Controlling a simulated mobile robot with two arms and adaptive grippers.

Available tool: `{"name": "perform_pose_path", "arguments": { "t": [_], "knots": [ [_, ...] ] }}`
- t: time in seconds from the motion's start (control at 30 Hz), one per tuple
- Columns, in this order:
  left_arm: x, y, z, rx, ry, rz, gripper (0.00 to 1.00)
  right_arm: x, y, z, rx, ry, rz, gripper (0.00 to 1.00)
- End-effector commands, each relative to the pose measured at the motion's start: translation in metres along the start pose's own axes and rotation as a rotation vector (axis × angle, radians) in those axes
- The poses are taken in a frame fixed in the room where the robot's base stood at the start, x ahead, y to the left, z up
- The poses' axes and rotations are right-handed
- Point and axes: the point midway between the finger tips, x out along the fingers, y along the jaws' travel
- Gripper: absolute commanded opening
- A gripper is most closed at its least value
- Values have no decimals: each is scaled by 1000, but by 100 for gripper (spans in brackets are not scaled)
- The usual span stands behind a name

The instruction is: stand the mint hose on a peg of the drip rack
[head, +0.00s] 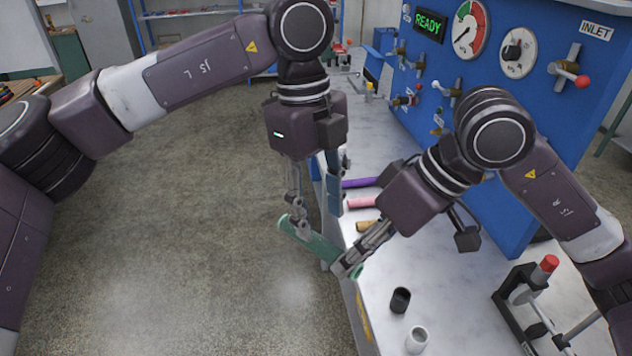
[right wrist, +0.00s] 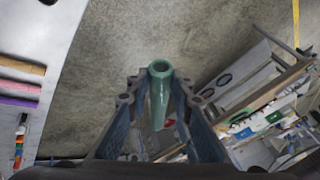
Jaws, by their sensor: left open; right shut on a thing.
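The mint hose (head: 318,245) is a short green tube held slanting over the bench's left edge, its left end over the floor. My right gripper (head: 350,265) is shut on it near its lower right end. In the right wrist view the hose (right wrist: 160,90) lies between my fingers, its round open end showing. My left gripper (head: 318,220) is open just above the hose. One of its fingertips overlaps the hose in the picture; I cannot tell if they touch. I cannot make out the drip rack or its pegs for certain.
Purple (head: 360,183), pink (head: 360,203) and tan (head: 367,226) hoses lie on the pale bench (head: 450,290). A black cylinder (head: 400,300) and a white one (head: 417,338) stand nearer. A red-knobbed fixture (head: 545,265) is at right. A blue panel (head: 540,110) stands behind.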

Motion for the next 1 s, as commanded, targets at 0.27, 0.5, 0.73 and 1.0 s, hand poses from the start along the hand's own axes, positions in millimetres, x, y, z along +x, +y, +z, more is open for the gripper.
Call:
{"name": "perform_pose_path", "arguments": {
  "t": [0.27, 0.5, 0.73, 1.0],
  "knots": [
    [41, 0, 0, 0, 2, 1, 42, 0, 0, 0, 0, 1, 0, 0],
    [50, 0, 0, 0, 1, -1, 42, 0, 0, 0, 0, 1, 0, 0],
    [50, 0, 0, 0, 1, -1, 39, 0, 0, 0, 0, 1, 0, 0],
    [50, -1, 0, 0, 2, -3, 9, 0, -1, 0, -3, 0, -3, 0]
  ]
}}
